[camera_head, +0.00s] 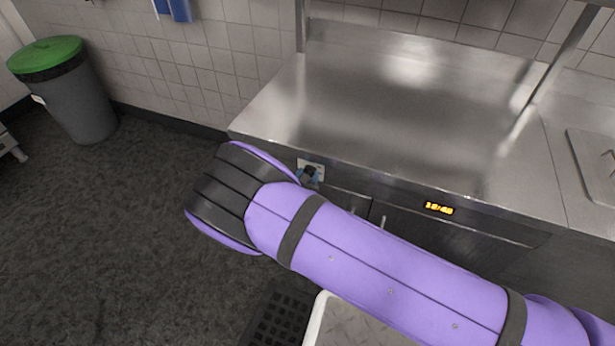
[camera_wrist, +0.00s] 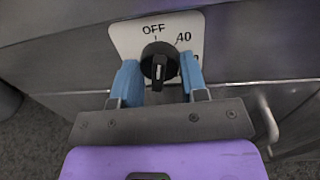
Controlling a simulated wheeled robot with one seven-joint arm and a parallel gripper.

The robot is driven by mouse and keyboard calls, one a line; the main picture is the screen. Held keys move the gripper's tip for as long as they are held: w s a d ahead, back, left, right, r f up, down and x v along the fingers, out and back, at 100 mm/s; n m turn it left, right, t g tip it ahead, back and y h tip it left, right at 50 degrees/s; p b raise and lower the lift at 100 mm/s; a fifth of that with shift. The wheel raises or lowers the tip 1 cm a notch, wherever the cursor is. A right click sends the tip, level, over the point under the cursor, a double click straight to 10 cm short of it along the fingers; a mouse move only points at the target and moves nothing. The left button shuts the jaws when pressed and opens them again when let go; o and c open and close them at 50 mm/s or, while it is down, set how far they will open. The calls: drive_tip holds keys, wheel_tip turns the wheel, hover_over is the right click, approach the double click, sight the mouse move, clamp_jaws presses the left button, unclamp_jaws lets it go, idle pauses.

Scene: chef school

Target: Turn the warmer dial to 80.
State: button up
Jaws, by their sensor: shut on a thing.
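The warmer dial (camera_wrist: 160,68) is a round black knob on a white plate (camera_wrist: 122,38) on the steel front panel. The plate reads OFF at the top and 40 at the upper right; another number below 40 is mostly hidden by a finger. A pale mark shows on the knob's grip, but its setting is hard to tell. My gripper (camera_wrist: 158,62) has its blue fingers on either side of the knob and is shut on it. In the head view the dial (camera_head: 308,171) shows just beyond my purple arm, which hides most of the gripper.
The steel counter (camera_head: 390,110) above the dial is bare. A lit yellow display (camera_head: 439,208) is right of the dial. A door handle (camera_wrist: 267,118) is close to the gripper's right side. A grey bin with a green lid (camera_head: 45,55) stands far left, with open floor before it.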

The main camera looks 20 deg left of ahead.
drive_tip(key=m+h, duration=0.1)
drive_tip(key=m, duration=1.8)
drive_tip(key=m+h, duration=0.1)
drive_tip(key=m, duration=0.8)
drive_tip(key=shift+a+h, duration=0.2)
drive_tip(key=shift+h, duration=0.1)
drive_tip(key=shift+m, duration=0.5)
drive_tip(key=o, duration=0.9)
drive_tip(key=s, duration=0.3)
drive_tip(key=s+a, duration=0.1)
drive_tip(key=s, duration=0.6)
drive_tip(key=shift+s+a+f, duration=0.25)
drive_tip(key=shift+s, duration=0.15)
